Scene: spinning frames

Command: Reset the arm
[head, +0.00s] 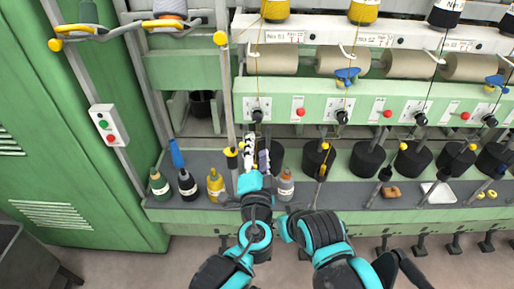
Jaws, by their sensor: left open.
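My left gripper (256,152) reaches up from the bottom centre to the front of the green spinning frame (180,70). Its two pale fingers are apart, just in front of the machine's lower shelf, near a dark can. I see nothing clearly held between them. My right arm (322,235) is bent at the bottom centre, close beside the left arm. I cannot make out its gripper.
Green, black, yellow and grey bottles (187,184) stand on the shelf (330,205) around the left gripper. Several black cans (367,158) line the shelf to the right. A green cabinet (70,130) stands at left. Grey floor (120,262) is free below.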

